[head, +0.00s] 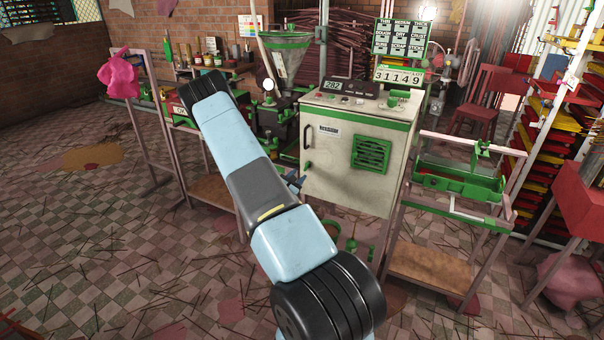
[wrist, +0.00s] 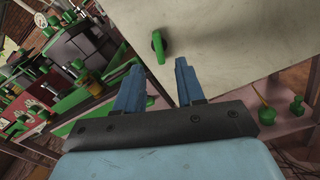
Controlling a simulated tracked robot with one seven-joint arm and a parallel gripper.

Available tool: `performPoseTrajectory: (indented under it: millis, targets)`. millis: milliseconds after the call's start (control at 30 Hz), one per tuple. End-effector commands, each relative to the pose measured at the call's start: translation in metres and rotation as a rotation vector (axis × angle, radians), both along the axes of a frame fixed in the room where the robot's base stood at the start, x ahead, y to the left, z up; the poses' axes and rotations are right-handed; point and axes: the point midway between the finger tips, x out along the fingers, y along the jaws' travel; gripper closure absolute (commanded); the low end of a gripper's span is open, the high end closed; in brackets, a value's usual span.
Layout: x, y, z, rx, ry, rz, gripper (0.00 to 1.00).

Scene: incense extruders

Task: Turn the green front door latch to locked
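The green latch (wrist: 159,47) sits on the pale front door (wrist: 225,45) of the machine cabinet. In the wrist view it is a slim lever on a round base, with its long side near upright in the picture. In the head view it is a small green spot (head: 308,166) below the black door handle (head: 306,136). My gripper (wrist: 158,62) is open and empty. Its two blue fingers point toward the door, and the latch shows just beyond and between the tips, apart from them. In the head view my arm hides most of the gripper, and only blue fingertips (head: 295,184) show.
The cabinet has a green vent (head: 371,155) and a control panel (head: 341,87) above the door. A hopper machine (head: 285,60) stands to its left. A stand with a green tray (head: 458,183) is on the right. The tiled floor at left is mostly open, with scattered sticks.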

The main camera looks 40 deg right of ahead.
Motion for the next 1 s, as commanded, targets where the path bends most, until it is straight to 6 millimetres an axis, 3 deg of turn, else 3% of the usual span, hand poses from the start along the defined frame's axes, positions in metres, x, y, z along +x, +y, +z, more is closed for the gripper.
performPoseTrajectory:
  millis: [200, 400, 1000]
  targets:
    - [-0.016, 0.04, -0.001, 0.002, 0.003, 0.003, 0.62]
    - [-0.026, 0.062, -0.001, 0.002, 0.002, 0.001, 0.62]
    - [-0.029, 0.07, -0.001, 0.001, 0.001, -0.001, 0.62]
